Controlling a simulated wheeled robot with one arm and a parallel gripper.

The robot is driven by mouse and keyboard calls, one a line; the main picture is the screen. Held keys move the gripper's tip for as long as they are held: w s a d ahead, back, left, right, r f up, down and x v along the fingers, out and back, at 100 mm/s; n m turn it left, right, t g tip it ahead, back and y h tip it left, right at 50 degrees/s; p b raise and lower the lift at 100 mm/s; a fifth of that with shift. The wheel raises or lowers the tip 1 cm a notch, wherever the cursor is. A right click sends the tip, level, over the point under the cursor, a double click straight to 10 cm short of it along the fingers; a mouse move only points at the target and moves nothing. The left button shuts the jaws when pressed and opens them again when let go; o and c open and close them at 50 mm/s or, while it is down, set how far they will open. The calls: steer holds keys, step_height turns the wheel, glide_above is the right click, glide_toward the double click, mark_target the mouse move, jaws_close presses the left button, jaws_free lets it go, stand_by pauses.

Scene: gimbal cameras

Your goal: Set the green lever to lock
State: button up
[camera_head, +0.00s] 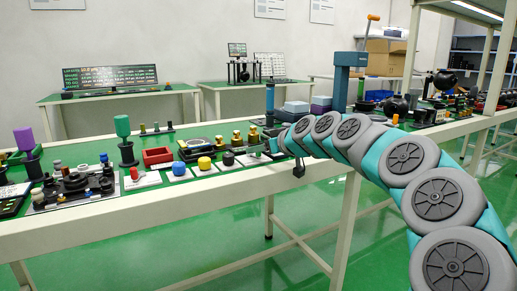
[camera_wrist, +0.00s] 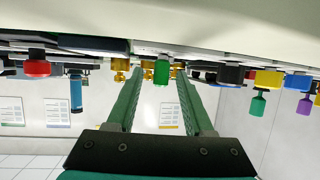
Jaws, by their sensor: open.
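My gripper (camera_wrist: 159,76) is open, with its two green fingers spread in the wrist view, which is upside down. A green knob-like piece (camera_wrist: 162,71) appears between the fingertips; I cannot tell whether they touch it. In the head view my gripper (camera_head: 273,144) is at the table's front edge, partly hidden by my arm. A green upright handle on a black base (camera_head: 122,126) stands farther left, and also shows in the wrist view (camera_wrist: 258,104). I cannot tell which green piece is the lever, nor its setting.
Blue (camera_head: 178,168), yellow (camera_head: 204,163) and black (camera_head: 228,158) knobs line the front of the green table (camera_head: 150,204), left of my gripper. Brass pieces (camera_head: 237,138) stand behind. A purple handle (camera_head: 24,139) is far left. A blue post (camera_head: 270,98) rises behind my gripper.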

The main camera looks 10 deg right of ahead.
steer(key=shift+w+a, duration=0.15)
steer(key=shift+w, duration=0.05)
steer(key=shift+f, duration=0.1)
jaws_close()
stand_by(0.5)
